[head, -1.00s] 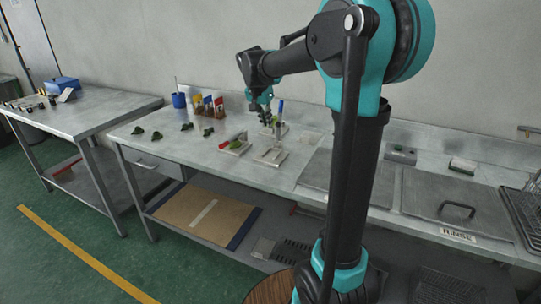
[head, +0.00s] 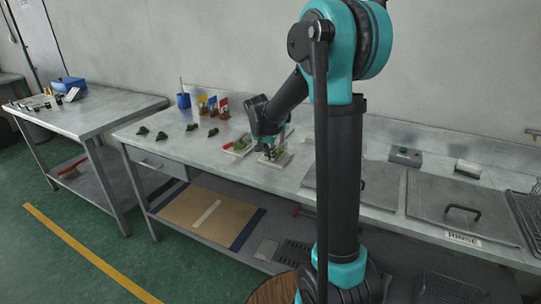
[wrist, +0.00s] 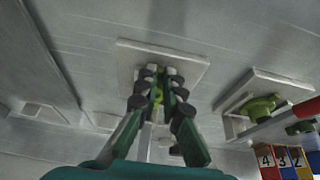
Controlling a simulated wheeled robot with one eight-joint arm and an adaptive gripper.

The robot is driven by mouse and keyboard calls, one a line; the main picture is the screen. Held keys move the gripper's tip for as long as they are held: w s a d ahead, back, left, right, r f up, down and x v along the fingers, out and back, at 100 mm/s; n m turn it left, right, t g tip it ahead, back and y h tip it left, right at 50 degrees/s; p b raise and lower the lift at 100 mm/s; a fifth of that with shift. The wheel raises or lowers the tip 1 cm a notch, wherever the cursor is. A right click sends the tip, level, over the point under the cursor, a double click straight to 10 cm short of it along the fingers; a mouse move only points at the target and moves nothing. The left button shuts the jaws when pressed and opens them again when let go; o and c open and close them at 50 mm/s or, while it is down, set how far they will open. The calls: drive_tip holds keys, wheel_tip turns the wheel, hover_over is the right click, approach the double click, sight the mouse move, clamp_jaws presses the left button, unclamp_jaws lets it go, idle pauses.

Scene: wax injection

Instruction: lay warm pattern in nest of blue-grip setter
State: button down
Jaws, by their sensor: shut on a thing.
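My gripper (wrist: 155,88) is shut on a small green pattern (wrist: 157,97), mostly hidden between its fingers. In the wrist view it is over a pale setter plate (wrist: 190,67); I cannot tell whether the pattern touches it. The same plate shows in the head view (head: 280,161) under my gripper (head: 268,147). No blue grip is clear now; the arm or gripper may hide it. A second setter (wrist: 232,103) with a red grip (wrist: 296,110) holds a green pattern (wrist: 260,104); it stands left of my gripper in the head view (head: 236,152).
Several dark green patterns (head: 161,135) lie on the bench to the left. Numbered cards (wrist: 283,163) and a blue cup (head: 183,101) stand at the back. Lidded basins, one marked RINSE (head: 462,238), are to the right.

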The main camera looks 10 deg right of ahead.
drive_tip(key=shift+f, duration=0.1)
drive_tip(key=c, duration=1.9)
unclamp_jaws()
drive_tip(key=shift+c, duration=0.2)
drive_tip(key=v, duration=1.2)
drive_tip(key=s+d+f+n, duration=0.1)
drive_tip(key=s+f, duration=0.1)
drive_tip(key=s, duration=0.2)
drive_tip(key=s+d+f+n, duration=0.1)
drive_tip(key=s+d+f, duration=0.1)
drive_tip(key=s+f, duration=0.1)
drive_tip(key=s+d+f+n+y, duration=0.1)
drive_tip(key=s+d+f, duration=0.1)
drive_tip(key=s, duration=0.3)
drive_tip(key=shift+s+f, duration=0.1)
drive_tip(key=shift+f, duration=0.45)
drive_tip(key=s+f+n, duration=0.2)
drive_tip(key=s+f, duration=0.3)
drive_tip(key=s, duration=0.2)
drive_tip(key=s+d+f+n+y, duration=0.1)
drive_tip(key=s+f+n, duration=0.1)
drive_tip(key=s+f, duration=0.3)
drive_tip(key=s, duration=0.2)
drive_tip(key=shift+s+d+t+y, duration=0.3)
drive_tip(key=shift+d, duration=0.05)
